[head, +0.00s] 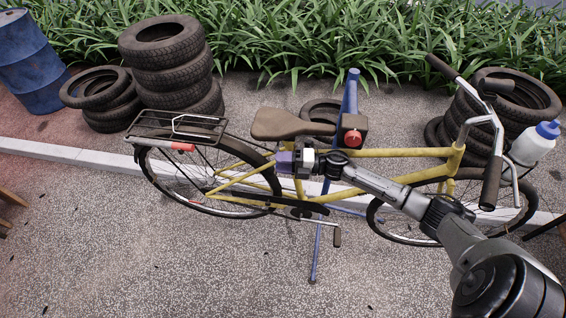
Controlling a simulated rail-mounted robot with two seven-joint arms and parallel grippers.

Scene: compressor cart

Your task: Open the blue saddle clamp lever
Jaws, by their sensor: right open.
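A yellow bicycle (405,153) is upright on a blue stand (349,98), its brown saddle (288,124) left of the stand's post. My right arm comes in from the lower right. My right gripper (285,161) is just below the saddle, at the upper seat tube, and points left. It is open. A violet-blue patch shows at its fingertips, but I cannot tell whether it is the saddle clamp lever or part of the gripper. The clamp itself is largely hidden behind the gripper, and I cannot tell whether the fingers touch it. My left gripper is out of view.
The stand's head has a red knob (352,139) close above my right wrist. A rear rack (178,126) and handlebar (490,150) flank the saddle. A white bottle (533,145) is at far right. Stacked tires (172,65) and a blue barrel (30,62) stand behind. The front pavement is clear.

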